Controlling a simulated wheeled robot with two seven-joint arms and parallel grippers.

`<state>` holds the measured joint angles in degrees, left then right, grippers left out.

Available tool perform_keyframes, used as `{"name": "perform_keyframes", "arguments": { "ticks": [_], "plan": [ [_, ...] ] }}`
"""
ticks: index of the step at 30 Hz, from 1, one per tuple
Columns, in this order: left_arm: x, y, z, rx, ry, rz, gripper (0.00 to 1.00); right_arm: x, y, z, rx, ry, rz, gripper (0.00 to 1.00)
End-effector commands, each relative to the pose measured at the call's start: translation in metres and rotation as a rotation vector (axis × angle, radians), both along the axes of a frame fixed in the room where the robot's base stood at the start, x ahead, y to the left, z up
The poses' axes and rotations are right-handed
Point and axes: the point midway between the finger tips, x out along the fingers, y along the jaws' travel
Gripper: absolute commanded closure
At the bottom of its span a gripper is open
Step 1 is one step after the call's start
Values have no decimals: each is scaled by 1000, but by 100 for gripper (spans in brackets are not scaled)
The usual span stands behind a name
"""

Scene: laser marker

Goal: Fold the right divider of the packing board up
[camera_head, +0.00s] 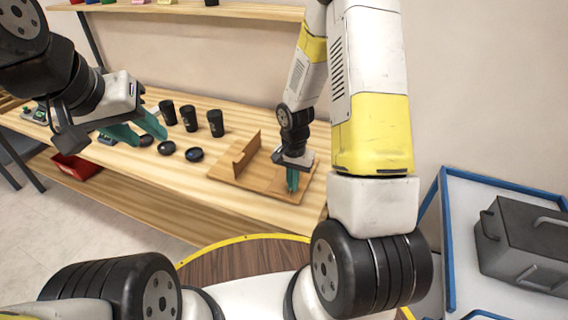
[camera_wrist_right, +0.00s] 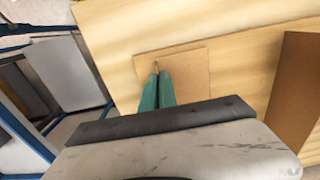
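The packing board (camera_head: 228,172) lies on the wooden table, at the middle of the head view. Its left divider (camera_head: 245,153) stands up, with a notch in its top edge; it also shows as a brown panel in the right wrist view (camera_wrist_right: 297,90). The right divider (camera_wrist_right: 190,62) looks flat on the board, with a small notch near my fingertips. My right gripper (camera_head: 292,188) points down over it, its teal fingers close together with nothing seen between them; contact is unclear. My left gripper (camera_head: 151,139) is open and empty, left of the board above the table.
Several black cups (camera_head: 190,118) and dark round lids (camera_head: 194,155) are left of the board. A red bin (camera_head: 76,167) sits on the lower shelf. A blue-edged cart (camera_head: 462,215) with a grey case (camera_head: 525,245) stands at the right.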

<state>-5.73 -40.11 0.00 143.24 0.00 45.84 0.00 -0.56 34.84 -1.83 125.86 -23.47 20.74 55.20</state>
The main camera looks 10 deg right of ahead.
Motion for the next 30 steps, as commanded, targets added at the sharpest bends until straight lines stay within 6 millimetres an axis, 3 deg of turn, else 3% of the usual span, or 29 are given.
{"name": "perform_keyframes", "arguments": {
  "ticks": [17,30],
  "plan": [
    [0,0,0,0,0,0,64,1,2,3,-32,19,2,100],
    [0,0,0,0,0,0,64,10,15,22,-272,179,6,100]
  ]
}}
